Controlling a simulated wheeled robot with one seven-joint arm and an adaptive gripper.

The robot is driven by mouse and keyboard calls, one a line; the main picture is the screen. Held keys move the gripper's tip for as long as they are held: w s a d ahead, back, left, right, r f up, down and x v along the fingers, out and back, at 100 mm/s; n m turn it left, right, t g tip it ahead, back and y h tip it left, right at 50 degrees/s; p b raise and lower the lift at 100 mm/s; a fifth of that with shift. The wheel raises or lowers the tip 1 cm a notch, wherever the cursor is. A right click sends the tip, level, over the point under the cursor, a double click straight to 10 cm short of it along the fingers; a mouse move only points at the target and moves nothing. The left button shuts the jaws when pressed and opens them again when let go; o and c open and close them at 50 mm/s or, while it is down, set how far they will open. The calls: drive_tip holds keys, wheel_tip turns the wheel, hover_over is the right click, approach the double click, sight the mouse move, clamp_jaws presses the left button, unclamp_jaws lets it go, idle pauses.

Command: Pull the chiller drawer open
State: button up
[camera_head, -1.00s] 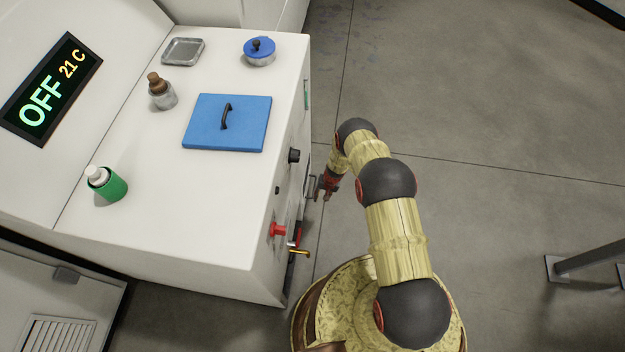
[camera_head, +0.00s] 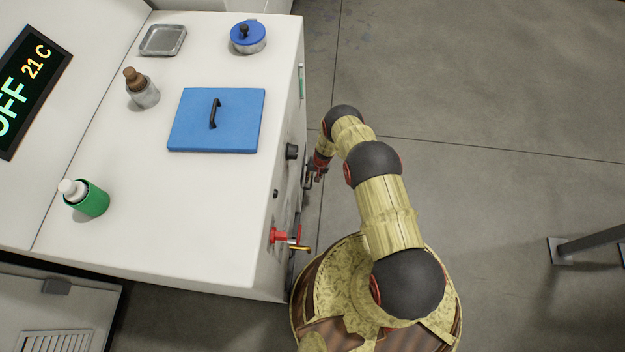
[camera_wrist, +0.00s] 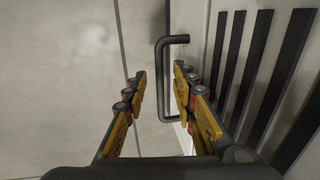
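A dark bar handle (camera_wrist: 161,78) stands out from a white front panel (camera_wrist: 202,28) in the wrist view. I take it as the chiller drawer's handle. My gripper (camera_wrist: 160,88) is open, with one finger on each side of the handle's long bar. I cannot tell whether either finger touches it. In the head view my gripper (camera_head: 314,174) is low beside the front face of the white machine (camera_head: 150,235). The drawer's outline is hidden there by the steep angle, so I cannot tell how it sits.
Black vent slots (camera_wrist: 255,65) lie right of the handle. A red valve knob (camera_head: 277,236) and a yellow lever (camera_head: 299,248) stick out of the machine's front, near my arm. A black knob (camera_head: 292,151) is above my gripper.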

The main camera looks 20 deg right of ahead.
drive_tip(key=shift+w+f, duration=0.1)
drive_tip(key=shift+f, duration=0.3)
drive_tip(key=shift+c, duration=0.3)
clamp_jaws()
idle(0.5)
